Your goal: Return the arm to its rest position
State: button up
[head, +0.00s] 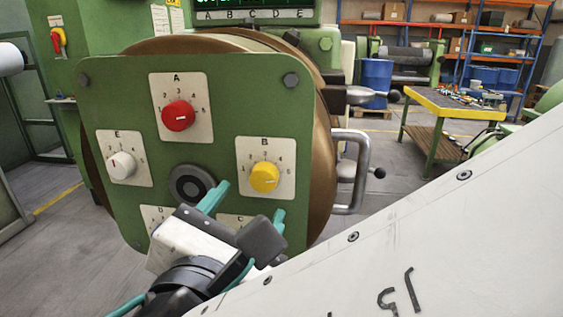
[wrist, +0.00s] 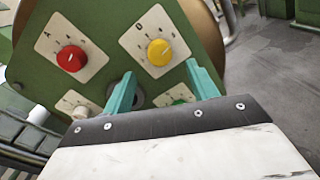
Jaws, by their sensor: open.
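My gripper (head: 251,199) is open and empty, its two teal fingers pointing at the lower part of a green knob panel (head: 215,115). In the wrist view the fingers (wrist: 160,69) stand wide apart in front of the panel. I cannot tell how far they are from its surface. My arm reaches up from the bottom of the head view and hides the lower knobs there. The panel carries a red knob A (head: 177,115), a yellow knob B (head: 264,178) and a white knob E (head: 121,165).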

jog(key=shift+s, duration=0.55)
jog(key=shift+s+a, duration=0.1)
